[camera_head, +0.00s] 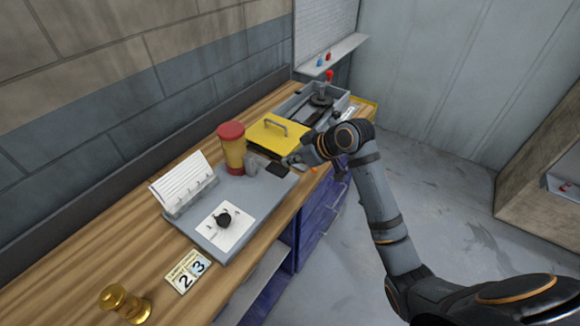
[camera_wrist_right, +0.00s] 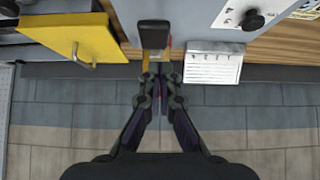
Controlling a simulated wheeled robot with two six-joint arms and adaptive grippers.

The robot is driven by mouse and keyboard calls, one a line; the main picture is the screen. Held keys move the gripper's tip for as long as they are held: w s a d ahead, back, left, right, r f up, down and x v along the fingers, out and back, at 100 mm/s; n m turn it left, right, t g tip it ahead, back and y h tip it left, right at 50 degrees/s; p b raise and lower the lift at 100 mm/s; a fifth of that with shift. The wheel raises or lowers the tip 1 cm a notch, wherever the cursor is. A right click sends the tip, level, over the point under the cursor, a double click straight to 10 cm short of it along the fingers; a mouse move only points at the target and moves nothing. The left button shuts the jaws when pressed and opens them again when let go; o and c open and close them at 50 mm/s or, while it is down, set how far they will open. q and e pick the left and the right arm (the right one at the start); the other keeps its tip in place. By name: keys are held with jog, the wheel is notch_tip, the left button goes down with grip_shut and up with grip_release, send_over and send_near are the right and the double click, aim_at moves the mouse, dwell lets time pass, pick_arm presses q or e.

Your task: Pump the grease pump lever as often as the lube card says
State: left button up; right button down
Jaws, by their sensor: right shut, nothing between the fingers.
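A yellow cylinder with a red top (camera_head: 232,148), which looks like the grease pump, stands at the back of a grey panel (camera_head: 262,197). A black, flat lever-like piece (camera_head: 279,171) is beside it; it also shows in the right wrist view (camera_wrist_right: 154,34). My right gripper (camera_head: 290,162) is shut and empty, close to the black piece; contact cannot be told. A white lined card on a stand (camera_head: 182,185) is at the panel's left; its writing is too small to read. A small card (camera_head: 187,271) shows 2 and 3. My left gripper is out of view.
A yellow cover with a handle (camera_head: 277,137) sits just behind my right gripper. Beyond it is a grey tray (camera_head: 340,99) with a red-knobbed lever (camera_head: 329,75). A black knob (camera_head: 224,219) is on the panel. A brass piece (camera_head: 124,304) stands near the front.

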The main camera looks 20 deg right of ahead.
aim_at(282, 173)
jog(key=shift+w+f+p, duration=0.1)
jog(key=shift+f+p, duration=0.4)
jog(key=shift+f, duration=1.65)
jog(key=shift+a, duration=0.1)
